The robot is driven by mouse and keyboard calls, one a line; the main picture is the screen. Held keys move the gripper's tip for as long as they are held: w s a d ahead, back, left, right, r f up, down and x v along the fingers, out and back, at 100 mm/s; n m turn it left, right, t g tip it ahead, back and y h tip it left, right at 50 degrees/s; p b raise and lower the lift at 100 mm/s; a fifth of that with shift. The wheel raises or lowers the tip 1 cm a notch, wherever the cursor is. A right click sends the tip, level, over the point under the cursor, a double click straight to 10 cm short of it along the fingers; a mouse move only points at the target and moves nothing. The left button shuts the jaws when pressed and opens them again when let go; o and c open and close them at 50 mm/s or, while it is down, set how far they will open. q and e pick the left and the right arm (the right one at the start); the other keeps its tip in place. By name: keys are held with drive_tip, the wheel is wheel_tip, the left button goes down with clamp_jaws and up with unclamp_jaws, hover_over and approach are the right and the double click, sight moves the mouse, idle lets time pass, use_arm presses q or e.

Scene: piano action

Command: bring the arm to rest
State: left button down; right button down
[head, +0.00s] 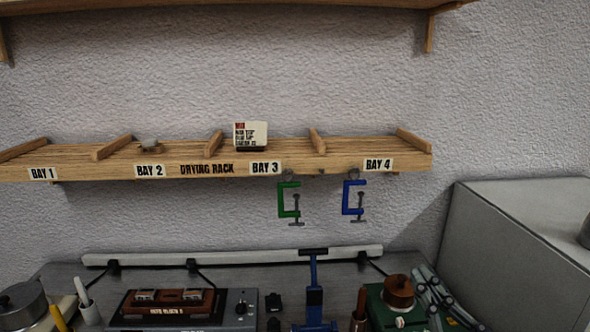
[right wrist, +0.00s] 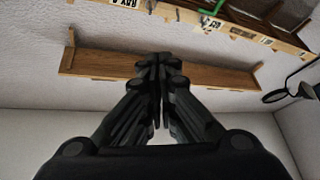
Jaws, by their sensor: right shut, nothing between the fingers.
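My right gripper (head: 424,281) shows at the lower right of the head view, low in front of the bench, beside a green block with a brown round top (head: 398,287). In the right wrist view the black fingers (right wrist: 160,68) are closed together with nothing between them. Behind the fingertips there, a wooden shelf (right wrist: 100,64) crosses the wall. My left gripper is in neither view.
The drying rack (head: 207,169) hangs on the wall, with a small card (head: 250,135) on it. A green clamp (head: 283,199) and a blue clamp (head: 348,197) hang below. A grey box (head: 515,225) stands at right. The bench holds a blue tool (head: 314,295) and a control box (head: 240,308).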

drive_tip(key=s+d+f+m+g+h, duration=0.2)
drive_tip(key=d+f+m+g+h, duration=0.1)
drive_tip(key=d+f+m+h, duration=0.35)
drive_tip(key=s+d+f+m+g+h, duration=0.1)
drive_tip(key=d+f+m+g+h, duration=0.3)
drive_tip(key=f+h, duration=0.45)
drive_tip(key=s+a+f+n+g+y, duration=0.2)
drive_tip(key=s+a+f+g+y, duration=0.3)
drive_tip(key=s+f, duration=0.5)
drive_tip(key=s+a+f+n+g+y, duration=0.1)
drive_tip(key=s+a+f+g+y, duration=0.1)
drive_tip(key=s+a+f+g, duration=0.6)
wheel_tip(320, 180, down, 26)
drive_tip(key=s+d+t, duration=0.1)
drive_tip(key=s+d, duration=0.1)
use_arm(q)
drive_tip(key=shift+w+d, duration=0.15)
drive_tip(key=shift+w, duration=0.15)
use_arm(e)
drive_tip(key=s+d+f+g, duration=0.1)
drive_tip(key=s+d+f, duration=0.2)
drive_tip(key=s+f, duration=1.5)
drive_tip(key=shift+f+n, duration=0.15)
drive_tip(key=shift+n, duration=0.2)
